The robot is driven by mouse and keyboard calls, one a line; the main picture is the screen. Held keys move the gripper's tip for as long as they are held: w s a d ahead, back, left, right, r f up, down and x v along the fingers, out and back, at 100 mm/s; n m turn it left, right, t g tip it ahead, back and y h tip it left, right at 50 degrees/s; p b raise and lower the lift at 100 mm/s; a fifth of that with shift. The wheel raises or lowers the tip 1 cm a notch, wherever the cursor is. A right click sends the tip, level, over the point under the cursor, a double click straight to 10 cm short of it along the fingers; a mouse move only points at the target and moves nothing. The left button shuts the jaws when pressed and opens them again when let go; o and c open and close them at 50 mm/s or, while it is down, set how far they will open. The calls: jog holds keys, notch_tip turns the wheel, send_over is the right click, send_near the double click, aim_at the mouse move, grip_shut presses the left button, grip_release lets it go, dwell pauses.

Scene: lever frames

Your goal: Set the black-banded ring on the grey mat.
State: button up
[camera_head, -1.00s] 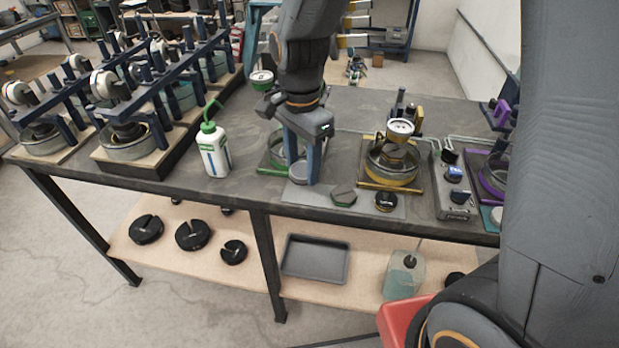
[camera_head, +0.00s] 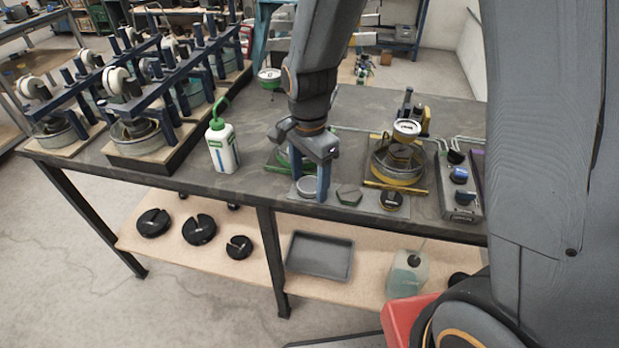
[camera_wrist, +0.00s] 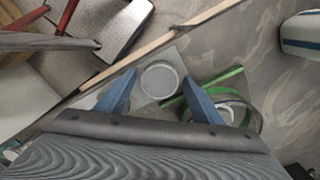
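The grey mat (camera_head: 371,198) lies along the front edge of the bench. A pale round ring or disc (camera_head: 307,186) is at the mat's left end. It also shows in the wrist view (camera_wrist: 160,78), with a light rim and grey middle. I see no black band on it, so I cannot tell whether it is the black-banded ring. My gripper (camera_head: 309,178) points down over it with blue fingers apart. In the wrist view the fingers stand either side of the disc, with small gaps showing.
A green-framed cell (camera_wrist: 235,112) stands just behind the gripper. A yellow cell with a gauge (camera_head: 397,170) and a control box (camera_head: 461,196) stand to the right. A white bottle with green cap (camera_head: 222,148) stands left, with clear bench around it. The bench's front edge is close.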

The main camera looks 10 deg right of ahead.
aim_at(309, 184)
jog(key=shift+r, duration=0.15)
notch_tip(309, 184, up, 12)
jog(key=b, duration=0.2)
jog(key=s+d+f+n, duration=0.1)
jog(key=d, duration=0.1)
jog(key=s+d+f+n, duration=0.1)
jog(key=d+f+n, duration=0.1)
jog(key=s+d+f+n, duration=0.1)
jog(key=d+n, duration=0.1)
jog(key=d, duration=0.1)
jog(key=shift+f+t, duration=0.2)
jog(key=shift+t, duration=0.1)
jog(key=s+d+f+n, duration=0.1)
jog(key=d+n, duration=0.1)
jog(key=s+d+f+n, duration=0.1)
jog(key=s+d+n, duration=0.1)
jog(key=s+d+f+n, duration=0.1)
jog(key=d+f+n, duration=0.1)
jog(key=shift+s+t, duration=0.3)
jog(key=shift+a, duration=0.1)
dwell(0.5)
